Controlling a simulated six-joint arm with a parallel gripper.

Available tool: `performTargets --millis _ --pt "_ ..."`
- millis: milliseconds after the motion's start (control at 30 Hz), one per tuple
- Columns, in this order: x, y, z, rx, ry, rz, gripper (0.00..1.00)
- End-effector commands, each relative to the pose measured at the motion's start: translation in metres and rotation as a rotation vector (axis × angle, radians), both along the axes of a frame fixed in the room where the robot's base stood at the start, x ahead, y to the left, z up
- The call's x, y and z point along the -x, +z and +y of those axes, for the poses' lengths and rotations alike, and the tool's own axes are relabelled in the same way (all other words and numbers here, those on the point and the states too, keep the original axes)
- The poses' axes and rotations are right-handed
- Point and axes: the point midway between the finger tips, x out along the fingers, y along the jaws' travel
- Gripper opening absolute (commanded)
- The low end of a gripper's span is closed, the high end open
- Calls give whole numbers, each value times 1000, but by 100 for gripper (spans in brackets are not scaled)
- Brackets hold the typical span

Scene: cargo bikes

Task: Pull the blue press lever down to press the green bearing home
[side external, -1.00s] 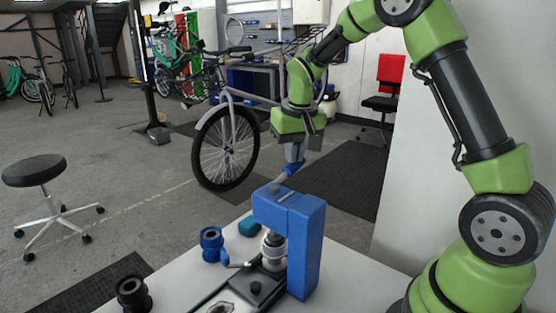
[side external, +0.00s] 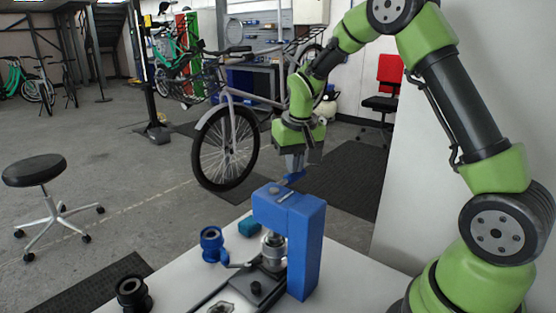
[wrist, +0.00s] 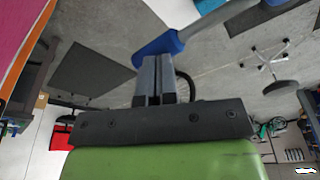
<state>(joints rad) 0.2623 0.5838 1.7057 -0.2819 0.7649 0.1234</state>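The blue bench press (side external: 306,245) stands on the light bench. Its lever has a blue grip (side external: 294,177), which also shows in the wrist view (wrist: 157,48) on a grey rod (wrist: 210,22). My gripper (side external: 291,170) is above the press and points down, with its fingertips at the blue grip. In the wrist view its fingers (wrist: 155,62) are close together and meet the grip. I cannot tell whether any of it is between them. A silver ram (side external: 273,245) sits under the press head. I cannot make out a green bearing there.
A blue ring-shaped part (side external: 212,245), a teal piece (side external: 249,226) and a black cylindrical part (side external: 132,293) are on the bench left of the press. A bicycle (side external: 228,145) stands behind. A stool (side external: 34,170) is far left. The air around the lever looks clear.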

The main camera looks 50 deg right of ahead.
Motion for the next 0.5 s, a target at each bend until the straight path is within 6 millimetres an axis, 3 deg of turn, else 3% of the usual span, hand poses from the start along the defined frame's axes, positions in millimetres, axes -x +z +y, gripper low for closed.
performTargets --millis 500 --pt "2 -10 1 -3 -2 13 0"
